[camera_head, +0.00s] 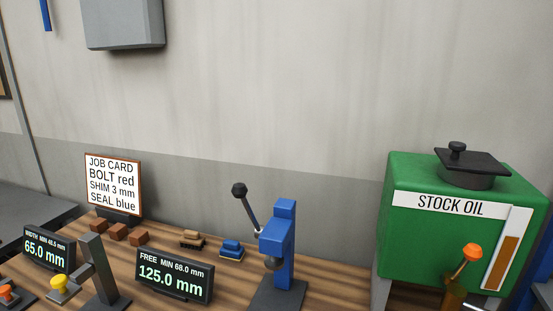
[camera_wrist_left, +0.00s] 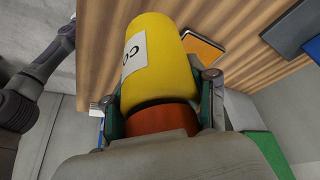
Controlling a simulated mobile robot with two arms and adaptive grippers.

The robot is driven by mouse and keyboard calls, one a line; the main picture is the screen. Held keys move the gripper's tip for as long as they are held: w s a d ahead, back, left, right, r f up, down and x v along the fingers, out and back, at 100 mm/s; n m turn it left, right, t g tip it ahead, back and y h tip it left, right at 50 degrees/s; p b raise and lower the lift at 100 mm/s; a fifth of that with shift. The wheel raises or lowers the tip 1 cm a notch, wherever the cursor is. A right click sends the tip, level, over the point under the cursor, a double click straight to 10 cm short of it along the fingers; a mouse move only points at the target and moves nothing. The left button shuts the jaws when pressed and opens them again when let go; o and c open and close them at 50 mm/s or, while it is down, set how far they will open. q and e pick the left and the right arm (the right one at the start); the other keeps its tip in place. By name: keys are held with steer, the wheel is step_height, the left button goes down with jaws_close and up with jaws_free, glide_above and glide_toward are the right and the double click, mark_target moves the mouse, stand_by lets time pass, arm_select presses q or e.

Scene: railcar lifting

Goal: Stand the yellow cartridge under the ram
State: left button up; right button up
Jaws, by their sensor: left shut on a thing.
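The yellow cartridge (camera_wrist_left: 155,60) fills the middle of the left wrist view. It has a white label with partly visible letters and an orange-red band (camera_wrist_left: 160,118) at its near end. My left gripper (camera_wrist_left: 162,95) is shut on it, with a finger on each side. The blue press (camera_head: 284,245) stands on the wooden bench in the head view, with its lever tilted up to the left. Its ram (camera_head: 273,263) is above the dark base (camera_head: 278,296), and no cartridge shows under it. Neither gripper shows in the head view.
The display reading 125.0 mm (camera_head: 174,277) stands left of the press. Blue seals (camera_head: 231,250) and brown pieces (camera_head: 192,239) lie behind it. The job card (camera_head: 114,184) stands at the back left. A green stock oil tank (camera_head: 450,250) is at the right.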

arm_select(q)
steer(key=w+a+n+t+y, duration=0.1)
steer(key=w+a+n+y, duration=0.1)
steer(key=w+a+n, duration=0.4)
steer(key=w+a+r+n+t+y+b, duration=0.1)
steer(key=w+a+n, duration=0.5)
steer(key=a, duration=0.9)
steer(key=shift+w+n+y+b, duration=0.35)
steer(key=shift+w+y, duration=0.25)
steer(key=shift+w, duration=0.3)
steer(key=shift+t, duration=0.3)
